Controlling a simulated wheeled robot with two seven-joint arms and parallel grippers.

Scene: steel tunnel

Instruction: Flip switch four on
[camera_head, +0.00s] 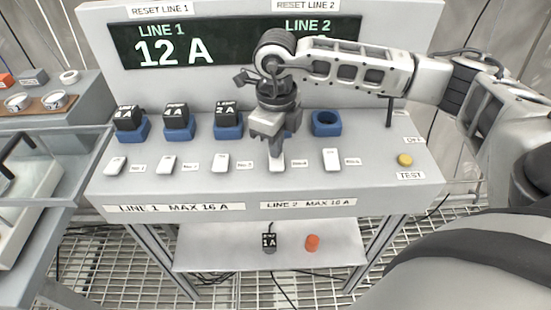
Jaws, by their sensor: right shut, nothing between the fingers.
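Switch four (277,164) is a white rocker on the grey sloping panel, fourth from the left in a row of similar white switches. My right gripper (276,148) is shut and empty, pointing down at switch four and covering its upper part. I cannot tell whether the fingertips touch it, nor which way the rocker is tipped. The display (200,48) reads LINE 1, 12 A; my right arm hides the LINE 2 value. My left gripper is out of view.
Switch three (220,163) and switch five (331,159) flank it. Black blocks (228,113) sit in blue sockets behind; the socket at right (326,123) is empty. A yellow button (405,160) is at the right. A lower shelf holds a 1 A block (269,242) and an orange piece (312,242).

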